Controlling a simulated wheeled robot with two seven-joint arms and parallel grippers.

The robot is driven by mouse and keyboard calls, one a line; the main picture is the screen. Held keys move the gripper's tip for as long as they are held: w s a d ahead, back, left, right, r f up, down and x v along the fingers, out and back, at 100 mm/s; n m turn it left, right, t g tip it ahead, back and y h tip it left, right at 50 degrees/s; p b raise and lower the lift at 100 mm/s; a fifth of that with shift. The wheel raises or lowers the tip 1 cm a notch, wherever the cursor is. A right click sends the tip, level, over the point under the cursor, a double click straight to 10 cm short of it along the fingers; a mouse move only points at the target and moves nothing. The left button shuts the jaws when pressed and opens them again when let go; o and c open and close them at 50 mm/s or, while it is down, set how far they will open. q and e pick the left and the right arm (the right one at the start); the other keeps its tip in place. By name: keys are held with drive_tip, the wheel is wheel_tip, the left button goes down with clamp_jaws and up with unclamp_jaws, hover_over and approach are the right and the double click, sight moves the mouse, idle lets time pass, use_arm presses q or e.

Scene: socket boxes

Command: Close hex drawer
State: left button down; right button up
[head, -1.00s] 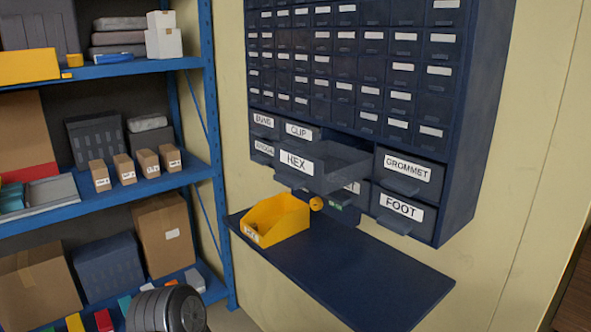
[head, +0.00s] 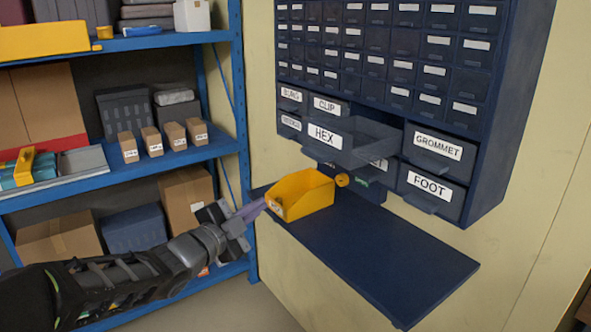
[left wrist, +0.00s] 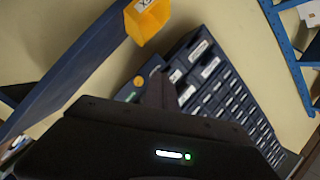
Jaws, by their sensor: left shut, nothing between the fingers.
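The HEX drawer (head: 345,140) is pulled out from the dark blue drawer cabinet (head: 490,150), in the head view. It stands out beyond the GROMMET drawer (head: 437,148) beside it. My left gripper (head: 258,207) is shut and empty. In the head view it is left of and below the HEX drawer, at the left side of the yellow bin. The left wrist view shows the dark gripper body and finger (left wrist: 157,88), with the cabinet (left wrist: 225,90) beyond. The HEX label cannot be made out there. My right gripper is not in view.
A yellow bin (head: 303,196) stands on the blue shelf board (head: 400,255) below the drawers. A small yellow round thing (head: 342,180) is behind it. Blue shelving (head: 245,150) with boxes stands at the left.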

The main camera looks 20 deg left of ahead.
sight(310, 157)
use_arm(q)
drive_tip(key=s+a+r+m+t+h, duration=0.1)
drive_tip(key=s+r+m, duration=0.1)
drive_tip(key=r+m, duration=0.25)
drive_tip(key=s+a+r+m+t+h, duration=0.1)
drive_tip(key=s+r+m, duration=0.2)
drive_tip(key=r, duration=0.3)
drive_tip(key=s+r+m+g+h, duration=0.1)
drive_tip(key=s+r+m+h, duration=0.2)
drive_tip(key=s+r+m, duration=0.65)
drive_tip(key=d+f+m+g+h, duration=0.2)
drive_tip(key=f+m, duration=0.4)
drive_tip(key=m, duration=0.6)
drive_tip(key=shift+w+d+f+g, duration=0.35)
drive_tip(key=shift+d+g, duration=0.25)
drive_tip(key=shift+d, duration=0.2)
drive_tip(key=shift+w+d, duration=0.1)
drive_tip(key=shift+w, duration=0.1)
drive_tip(key=p+x, duration=0.3)
drive_tip(key=x, duration=1)
drive_tip(key=shift+w+d, duration=0.15)
drive_tip(key=shift+w, duration=0.2)
